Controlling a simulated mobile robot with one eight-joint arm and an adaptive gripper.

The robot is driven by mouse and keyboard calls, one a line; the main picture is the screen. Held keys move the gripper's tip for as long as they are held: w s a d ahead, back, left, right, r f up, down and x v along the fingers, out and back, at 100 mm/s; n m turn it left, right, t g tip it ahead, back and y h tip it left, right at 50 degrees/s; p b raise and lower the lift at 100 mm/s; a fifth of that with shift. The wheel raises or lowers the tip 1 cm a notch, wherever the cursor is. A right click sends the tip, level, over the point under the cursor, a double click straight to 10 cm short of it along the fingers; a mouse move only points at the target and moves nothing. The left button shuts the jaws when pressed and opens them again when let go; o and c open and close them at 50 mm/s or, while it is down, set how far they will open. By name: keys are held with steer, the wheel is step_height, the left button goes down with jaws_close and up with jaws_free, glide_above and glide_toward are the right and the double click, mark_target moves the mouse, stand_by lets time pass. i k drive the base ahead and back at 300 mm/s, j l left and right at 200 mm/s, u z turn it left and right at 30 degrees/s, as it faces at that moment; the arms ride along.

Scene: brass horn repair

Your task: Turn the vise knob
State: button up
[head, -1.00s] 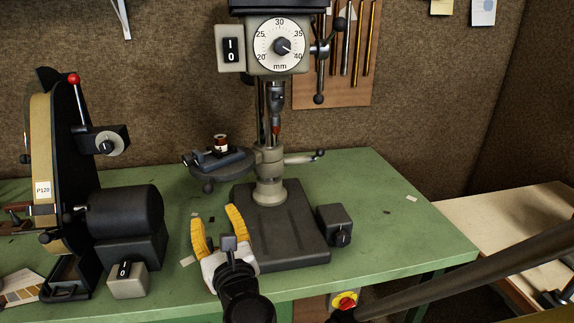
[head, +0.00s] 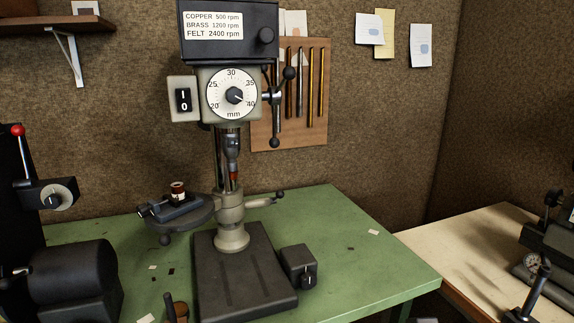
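A small dark vise (head: 182,207) sits on the round table of the drill press, left of the column in the head view. A dark knob-like end (head: 144,210) sticks out at the vise's left side; its exact shape is too small to tell. A small brown jar with a pale label (head: 178,191) stands on top at the vise. My gripper's yellow fingers do not show in the head view now. A dark rod and a brown rounded piece (head: 178,312) show at the bottom edge, cut off; I cannot tell what they belong to.
The drill press (head: 231,92) stands on the green bench (head: 360,270), with a switch box (head: 299,265) right of its base. A belt grinder's dark motor housing (head: 62,277) stands at the left. A pale bench (head: 465,260) with dark equipment is at the right. The green bench's right part is mostly clear.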

mark_target(142, 210)
steer(key=k+j+u, duration=0.1)
steer(key=u, duration=1.05)
steer(key=i+j, duration=0.05)
